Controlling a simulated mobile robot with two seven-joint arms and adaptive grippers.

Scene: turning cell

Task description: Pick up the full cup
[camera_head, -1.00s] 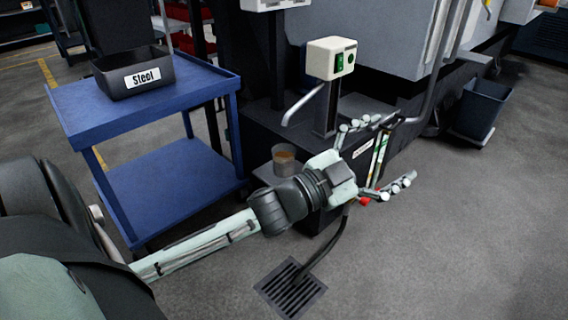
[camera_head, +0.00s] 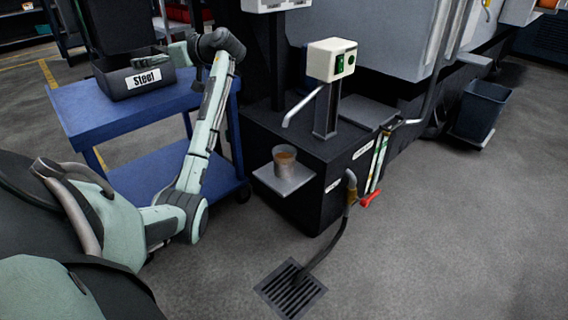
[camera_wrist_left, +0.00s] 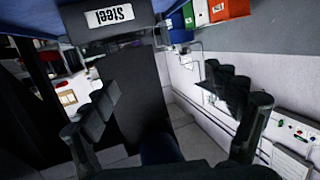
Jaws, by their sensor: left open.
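The cup (camera_head: 285,160) stands upright on a small grey shelf (camera_head: 268,182) on the front of the black machine base. It is grey and see-through, with brown liquid inside. My left gripper (camera_wrist_left: 165,92) is open with nothing between its fingers. In the head view my left arm reaches up to the blue cart, and its hand is at the Steel bin (camera_head: 132,90), well to the left of the cup and apart from it. The fingertips are hard to make out there. The cup is not seen in the left wrist view. My right gripper is not in view.
The blue cart (camera_head: 150,120) stands left of the machine. A white box with a green switch (camera_head: 332,60) and a bent spout rise behind the cup. A floor drain (camera_head: 290,288) lies in front, with open floor to the right.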

